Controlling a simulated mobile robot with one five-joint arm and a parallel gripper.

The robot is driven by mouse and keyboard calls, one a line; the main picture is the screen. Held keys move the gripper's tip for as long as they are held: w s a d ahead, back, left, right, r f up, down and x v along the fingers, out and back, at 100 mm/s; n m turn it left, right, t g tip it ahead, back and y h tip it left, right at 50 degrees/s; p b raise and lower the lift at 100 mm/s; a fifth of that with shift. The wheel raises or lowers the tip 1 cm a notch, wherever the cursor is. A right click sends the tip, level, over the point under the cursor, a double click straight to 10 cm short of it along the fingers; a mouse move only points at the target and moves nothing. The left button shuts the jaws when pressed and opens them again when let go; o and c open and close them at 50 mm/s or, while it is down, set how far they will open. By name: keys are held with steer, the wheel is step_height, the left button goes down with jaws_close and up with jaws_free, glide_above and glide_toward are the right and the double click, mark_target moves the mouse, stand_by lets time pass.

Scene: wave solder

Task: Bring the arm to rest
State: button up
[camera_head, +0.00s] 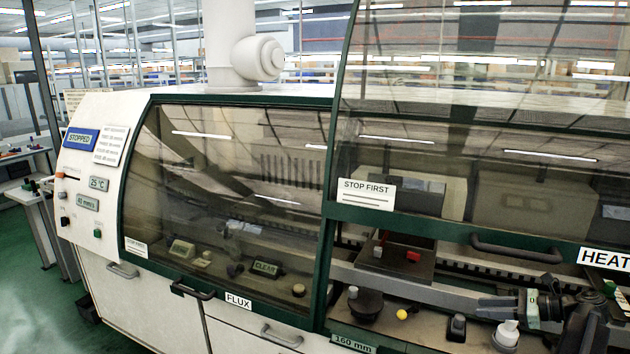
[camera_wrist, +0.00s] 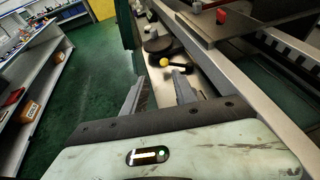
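My gripper (camera_head: 482,307) is at the lower right in the head view, its fingers pointing left over the front ledge of the machine's open bay. In the wrist view my gripper (camera_wrist: 158,88) has its two fingers apart with nothing held between them. A yellow ball (camera_head: 402,314) lies on the ledge to the left of the fingers; it also shows in the wrist view (camera_wrist: 164,62), beyond the fingertips. Most of my arm is outside the head view.
The wave solder machine's flux window (camera_head: 225,200) is closed. The right-hand hood (camera_head: 480,100) stands above the open bay. Several dark knobs, a white bottle (camera_head: 506,335) and a tray (camera_head: 385,262) with a red block (camera_head: 413,256) are close by. Green floor (camera_wrist: 85,85) is clear at left.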

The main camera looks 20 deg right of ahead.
steer(key=w+a+f+n+g+y, duration=0.15)
steer(key=w+a, duration=0.35)
steer(key=a, duration=0.5)
steer(key=w+a+f+n+g, duration=0.1)
steer(key=w+a+n+g, duration=0.3)
steer(key=a, duration=0.7)
steer(key=w+a+f+n+g+y, duration=0.1)
steer(key=w+a, duration=0.5)
steer(key=a, duration=0.4)
steer(key=s+a+f+n+g+h, duration=0.2)
steer(key=s+a+f+n, duration=0.15)
steer(key=a, duration=0.45)
steer(key=s+a+f+n+g+h, duration=0.1)
steer(key=s+a+f+n+h, duration=0.15)
steer(key=a+n, duration=0.45)
steer(key=s+a+f+n+g+h, duration=0.2)
steer(key=a+f+h, duration=0.15)
steer(key=a, duration=0.65)
steer(key=d+f+n+t+h, duration=0.1)
steer(key=d+f+n+h, duration=0.1)
steer(key=d+n, duration=0.5)
steer(key=shift+s+d+n+h, duration=0.25)
steer(key=shift+s+n+h, duration=0.15)
steer(key=shift+n+h, duration=0.4)
steer(key=shift+c, duration=0.3)
